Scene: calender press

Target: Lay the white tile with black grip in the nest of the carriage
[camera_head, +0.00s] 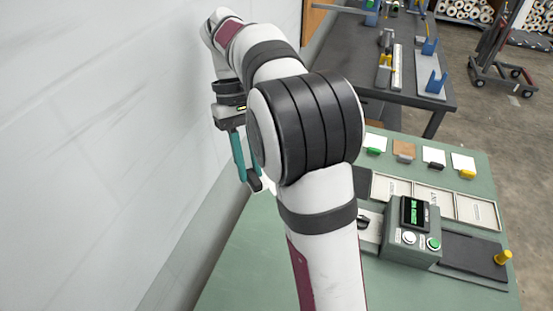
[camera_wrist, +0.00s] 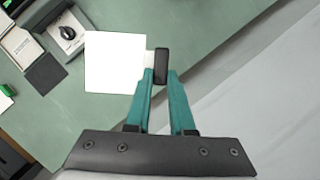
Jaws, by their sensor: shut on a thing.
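My gripper (camera_head: 247,165) is shut on the black grip (camera_wrist: 161,66) of a white square tile (camera_wrist: 115,62). It holds the tile at the left, near the white wall. In the head view my arm hides most of the tile. In the wrist view the tile extends left from the teal fingers, its flat face showing. The likely carriage is the dark flat slide with an upright yellow knob (camera_head: 502,257), right of the grey press box (camera_head: 408,232). I cannot clearly make out its nest.
Several tiles with coloured grips stand at the table's back, including a white one with a dark grip (camera_head: 434,157). Shallow labelled trays (camera_head: 432,200) lie before them. A black dial (camera_wrist: 68,32) sits beside the press. The green table (camera_head: 240,270) is bare at front left.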

